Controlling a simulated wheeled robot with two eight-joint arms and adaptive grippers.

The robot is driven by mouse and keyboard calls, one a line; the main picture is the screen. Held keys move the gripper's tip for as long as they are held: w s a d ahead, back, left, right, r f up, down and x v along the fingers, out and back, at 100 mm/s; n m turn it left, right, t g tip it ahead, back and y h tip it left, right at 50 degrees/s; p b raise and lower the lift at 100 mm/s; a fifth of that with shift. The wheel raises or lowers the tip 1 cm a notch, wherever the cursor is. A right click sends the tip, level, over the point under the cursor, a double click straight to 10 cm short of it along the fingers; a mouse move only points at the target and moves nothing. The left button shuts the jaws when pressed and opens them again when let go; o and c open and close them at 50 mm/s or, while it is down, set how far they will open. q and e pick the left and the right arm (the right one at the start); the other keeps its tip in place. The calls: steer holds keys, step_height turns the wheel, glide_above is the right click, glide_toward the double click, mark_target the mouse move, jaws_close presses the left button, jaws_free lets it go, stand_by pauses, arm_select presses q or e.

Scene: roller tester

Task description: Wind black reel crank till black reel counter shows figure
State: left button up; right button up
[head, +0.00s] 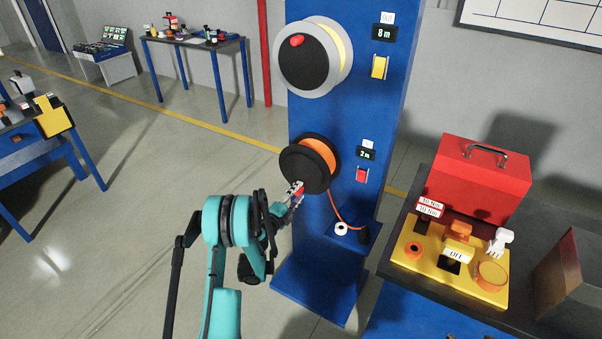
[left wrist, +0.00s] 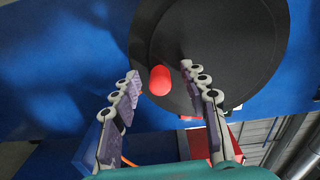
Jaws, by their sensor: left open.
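The black reel (head: 306,166), wound with orange cord, is mounted low on the blue column. Its counter (head: 366,154) reads 2 m. In the left wrist view the reel's black face (left wrist: 215,45) fills the upper right, and its red crank knob (left wrist: 160,80) stands out from it. My left gripper (head: 294,192) is at the lower edge of the reel in the head view. In the left wrist view the open fingers (left wrist: 160,75) are on either side of the red knob, with gaps visible. The target figure is not clear to me. My right gripper is not in view.
A grey reel (head: 302,60) with yellow cord and a red knob sits above; its counter (head: 384,33) reads 8 m. A red button (head: 361,175) is beside the black reel. A bench with a red toolbox (head: 475,180) stands right. Open floor lies left.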

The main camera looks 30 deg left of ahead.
mark_target(291, 179)
arm_select(q)
steer(key=shift+c, duration=0.2)
jaws_close()
steer(key=a+m, duration=0.2)
steer(key=m, duration=0.2)
steer(key=shift+w+a+r+m, duration=0.1)
steer(key=shift+a+r+m, duration=0.15)
steer(key=shift+a+m, duration=0.15)
steer(key=a+m, duration=0.1)
steer(key=m, duration=0.1)
steer(key=a+r+m, duration=0.1)
steer(key=m, duration=0.1)
steer(key=shift+w+a+r, duration=0.1)
steer(key=shift+r, duration=0.1)
steer(key=shift+r+m, duration=0.1)
steer(key=shift+m, duration=0.3)
